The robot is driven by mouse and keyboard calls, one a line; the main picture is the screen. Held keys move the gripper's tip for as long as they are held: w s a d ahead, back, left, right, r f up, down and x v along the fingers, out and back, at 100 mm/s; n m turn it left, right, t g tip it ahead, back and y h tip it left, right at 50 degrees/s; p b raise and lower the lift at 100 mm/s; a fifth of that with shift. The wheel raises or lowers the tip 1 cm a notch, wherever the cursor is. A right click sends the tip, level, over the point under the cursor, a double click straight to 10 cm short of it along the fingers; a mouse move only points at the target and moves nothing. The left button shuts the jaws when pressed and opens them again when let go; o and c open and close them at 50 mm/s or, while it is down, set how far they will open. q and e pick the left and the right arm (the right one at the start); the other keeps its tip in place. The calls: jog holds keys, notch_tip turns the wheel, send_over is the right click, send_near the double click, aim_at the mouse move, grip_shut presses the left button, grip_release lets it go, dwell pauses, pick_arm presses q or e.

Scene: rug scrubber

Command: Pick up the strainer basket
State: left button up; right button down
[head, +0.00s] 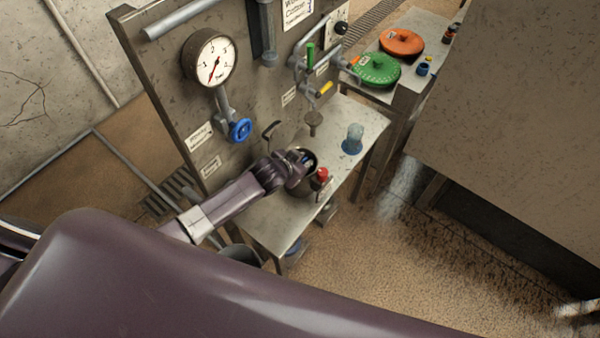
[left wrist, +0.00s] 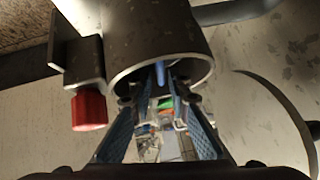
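My left gripper (head: 304,162) is at the grey cylindrical housing on the metal bench, beside a red knob (head: 322,175). In the left wrist view the gripper (left wrist: 161,92) has its two blue-padded fingers apart, with the tips at the open mouth of the grey cylinder (left wrist: 160,35). A thin blue piece (left wrist: 160,72) shows between the tips; I cannot tell what it is or whether they touch it. I cannot make out the strainer basket with certainty. A translucent blue cup (head: 352,138) stands upright on the bench, to the right of the gripper. My right gripper is not in view.
The metal bench (head: 345,170) runs along an upright panel with a gauge (head: 209,57) and a blue valve wheel (head: 240,130). Green (head: 377,69) and orange (head: 401,41) discs lie on a table behind. A large dark block (head: 520,110) stands at right.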

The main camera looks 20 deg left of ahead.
pick_arm(q)
jog(key=shift+s, duration=0.1)
grip_shut()
jog(key=shift+r, duration=0.15)
